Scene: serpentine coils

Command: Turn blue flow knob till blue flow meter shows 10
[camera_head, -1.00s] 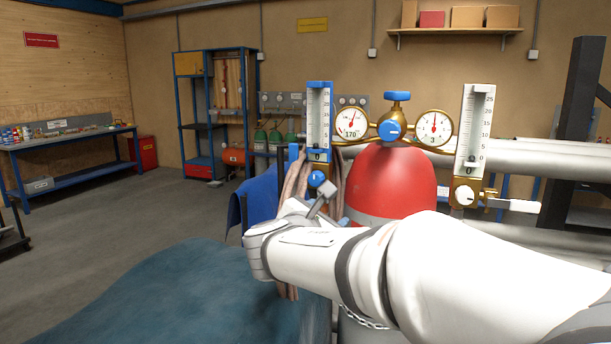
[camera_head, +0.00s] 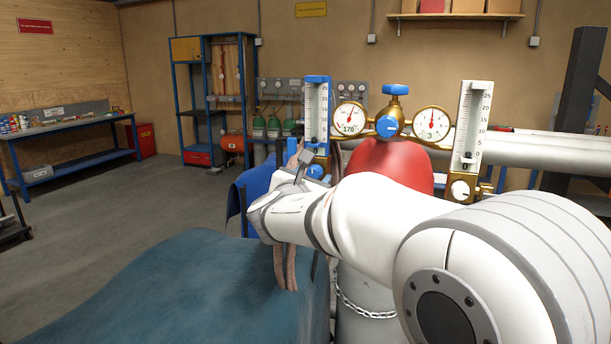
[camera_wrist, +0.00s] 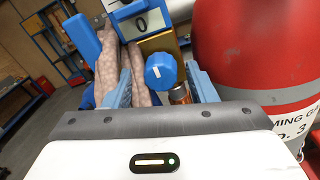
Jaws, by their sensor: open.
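The blue flow meter (camera_head: 317,108) is an upright blue-framed scale left of the brass regulator. Its lower plate reads 0 in the wrist view (camera_wrist: 142,24). The blue flow knob (camera_head: 315,171) sits below it, partly hidden by my gripper (camera_head: 303,168) in the head view. In the wrist view the blue knob (camera_wrist: 160,72) has a white mark and shows between the two blue fingers of my gripper (camera_wrist: 159,78). The fingers are open, with a gap on each side of the knob. I cannot tell how far the fingertips reach along it.
A red gas cylinder (camera_wrist: 265,50) stands close right of the gripper. Pinkish hoses (camera_wrist: 108,62) hang just left of the knob. The regulator has two round gauges. A white flow meter (camera_head: 470,125) with a white knob (camera_head: 460,190) stands at the right.

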